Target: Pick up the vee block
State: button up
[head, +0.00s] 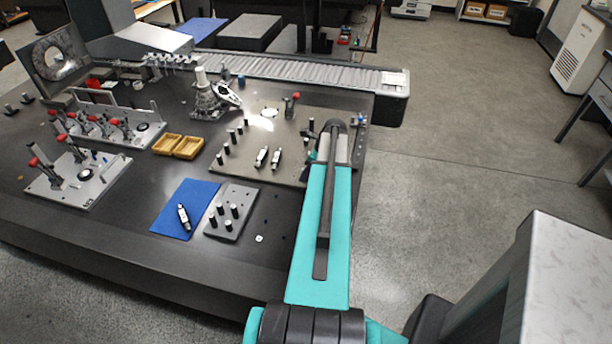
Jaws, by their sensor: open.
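I cannot pick out the vee block for certain. A small pale piece (259,239) lies on the dark table near its front edge, right of the grey pin plate. It is too small to tell its shape. A small black-and-white part (184,217) lies on the blue mat (170,224). Two similar parts lie side by side on the larger grey-brown plate (238,165). My teal arm reaches from the bottom over the table's right end and covers part of that plate. My gripper cannot be made out and seems hidden beyond the arm.
The dark table (130,230) holds a grey plate with black pins (241,198), yellow trays (178,146), red-handled clamp fixtures (90,170) and a grey-white device (212,98). A ribbed rail (290,70) runs along the back. The floor to the right is open.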

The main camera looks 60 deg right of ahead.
grip_shut()
jog(key=shift+r, duration=0.15)
dwell(0.4)
jog(key=shift+r+b, duration=0.8)
jog(key=shift+r, duration=0.8)
jog(key=s+a+b, duration=0.1)
jog(key=s+b, duration=0.1)
jog(key=s, duration=0.5)
jog(key=s+a+r+b, duration=0.1)
jog(key=s+a, duration=0.1)
jog(key=s, duration=0.6)
jog(key=shift+s+a+r+b, duration=0.25)
jog(key=shift+s+b, duration=0.05)
jog(key=shift+b, duration=0.05)
